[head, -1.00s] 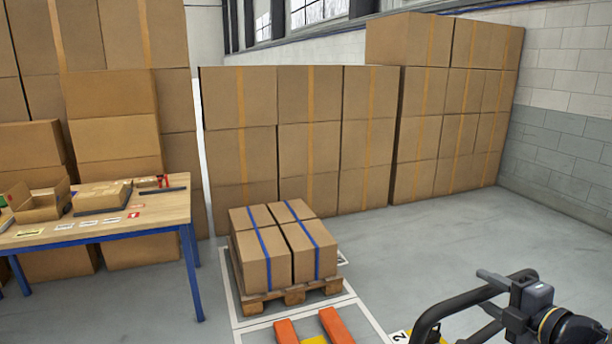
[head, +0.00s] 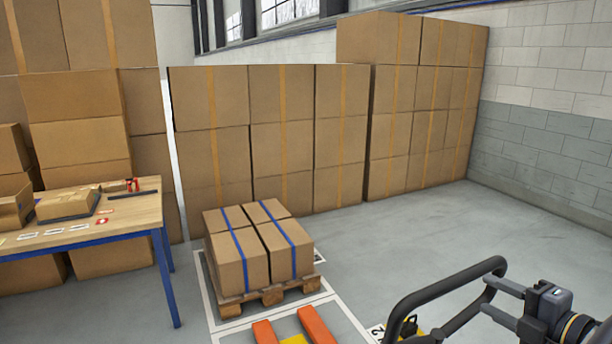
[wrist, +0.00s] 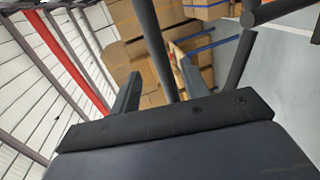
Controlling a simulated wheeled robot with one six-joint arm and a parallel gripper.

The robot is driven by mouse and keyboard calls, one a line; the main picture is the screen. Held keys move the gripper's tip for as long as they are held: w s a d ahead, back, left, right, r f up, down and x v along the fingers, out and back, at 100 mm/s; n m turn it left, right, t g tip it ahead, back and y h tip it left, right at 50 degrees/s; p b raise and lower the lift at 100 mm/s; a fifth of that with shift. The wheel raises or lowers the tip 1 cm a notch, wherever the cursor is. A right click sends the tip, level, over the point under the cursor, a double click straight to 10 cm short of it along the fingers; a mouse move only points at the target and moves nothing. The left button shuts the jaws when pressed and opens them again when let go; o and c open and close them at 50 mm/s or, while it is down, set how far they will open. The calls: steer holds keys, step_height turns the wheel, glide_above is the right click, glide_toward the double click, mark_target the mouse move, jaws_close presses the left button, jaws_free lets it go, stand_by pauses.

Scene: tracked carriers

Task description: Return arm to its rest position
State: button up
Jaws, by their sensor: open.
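In the wrist view my gripper (wrist: 155,64) has its two dark fingers apart. A dark bar crosses the picture between them; I cannot tell how near it is, and nothing appears clamped. In the head view part of my arm (head: 562,318) shows at the lower right corner, dark with a grey block on it.
Orange forks (head: 316,326) point at a wooden pallet (head: 272,297) carrying strapped boxes (head: 240,262). A blue-legged table (head: 120,222) with cartons stands left. Stacked boxes (head: 280,130) line the back. Grey floor (head: 440,225) is free at right.

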steer(key=x, duration=1.1)
steer(key=shift+w+r+p, duration=0.2)
steer(key=shift+r+p, duration=0.1)
steer(key=shift+p, duration=0.1)
